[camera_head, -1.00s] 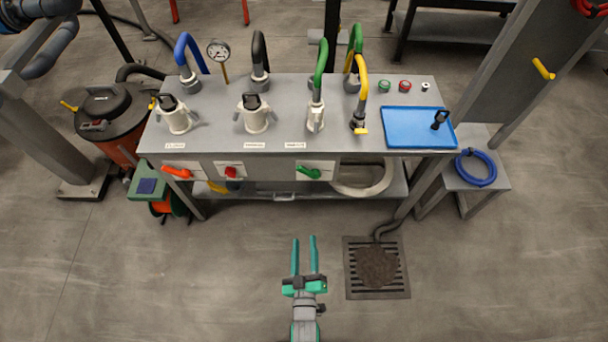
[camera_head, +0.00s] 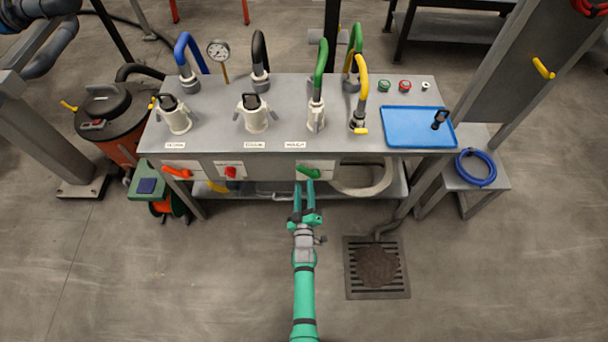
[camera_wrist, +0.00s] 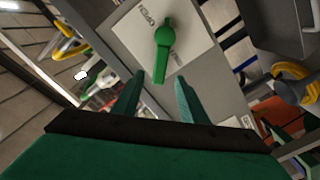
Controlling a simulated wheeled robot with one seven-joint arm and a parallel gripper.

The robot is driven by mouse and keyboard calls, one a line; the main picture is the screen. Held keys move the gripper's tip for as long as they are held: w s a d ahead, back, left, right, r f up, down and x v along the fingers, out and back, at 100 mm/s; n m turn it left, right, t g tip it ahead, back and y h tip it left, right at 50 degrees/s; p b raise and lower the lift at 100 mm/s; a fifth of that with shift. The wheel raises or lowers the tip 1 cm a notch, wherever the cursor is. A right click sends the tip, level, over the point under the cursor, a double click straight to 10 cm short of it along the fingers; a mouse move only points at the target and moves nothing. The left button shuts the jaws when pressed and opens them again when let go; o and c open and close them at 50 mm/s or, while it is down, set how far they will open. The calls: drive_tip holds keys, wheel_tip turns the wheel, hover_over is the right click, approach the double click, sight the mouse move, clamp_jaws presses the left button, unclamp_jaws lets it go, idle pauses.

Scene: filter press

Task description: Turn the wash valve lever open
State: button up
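The green valve lever (camera_head: 307,171) is on a pale plate on the front of the bench, below the right-hand of three small labels. It also shows in the wrist view (camera_wrist: 164,48), its handle running from the round hub toward my fingers. I cannot surely read the bench labels. My gripper (camera_head: 304,184) is open just in front of this lever. In the wrist view its two fingers (camera_wrist: 159,84) stand apart, with the lever's tip between them in the picture. I cannot tell whether they touch it.
An orange lever (camera_head: 177,172) and a red lever (camera_head: 231,172) are to the left on the same front. A blue tray (camera_head: 418,112) lies on the bench top. A floor drain (camera_head: 353,284) is at the right.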

sight(304, 173)
drive_tip(key=shift+w, duration=3.2)
clamp_jaws()
